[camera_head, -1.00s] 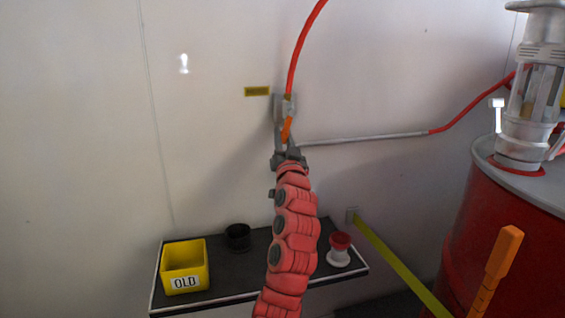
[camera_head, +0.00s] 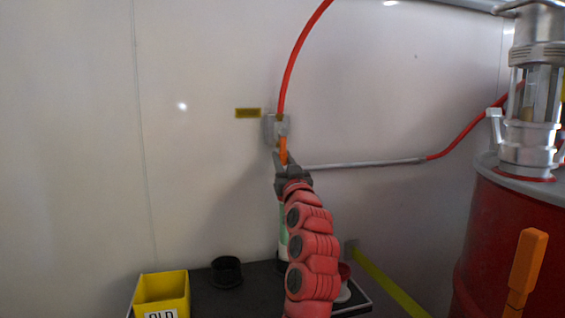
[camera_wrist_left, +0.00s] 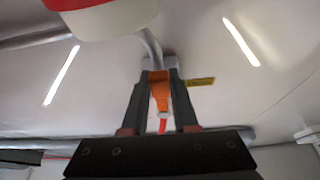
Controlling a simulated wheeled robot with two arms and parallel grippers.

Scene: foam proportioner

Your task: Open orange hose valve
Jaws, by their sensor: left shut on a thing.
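The orange hose valve handle (camera_head: 283,147) hangs below a grey valve body (camera_head: 276,128) on the wall, under the red hose (camera_head: 289,75). My left gripper (camera_head: 282,160) reaches up to it from below, with its dark fingers around the handle's lower part. In the left wrist view the orange handle (camera_wrist_left: 159,92) lies between the two fingers (camera_wrist_left: 160,85), and the gripper is shut on it. Part of the handle is hidden by the fingers in the head view. My right gripper is not in view.
A dark shelf (camera_head: 250,298) below holds a yellow bin (camera_head: 163,290) and a black cup (camera_head: 226,271). A grey pipe (camera_head: 365,163) runs right from near the valve. A red drum (camera_head: 500,245) stands at right. A white and red object (camera_wrist_left: 105,20) fills the wrist view's top.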

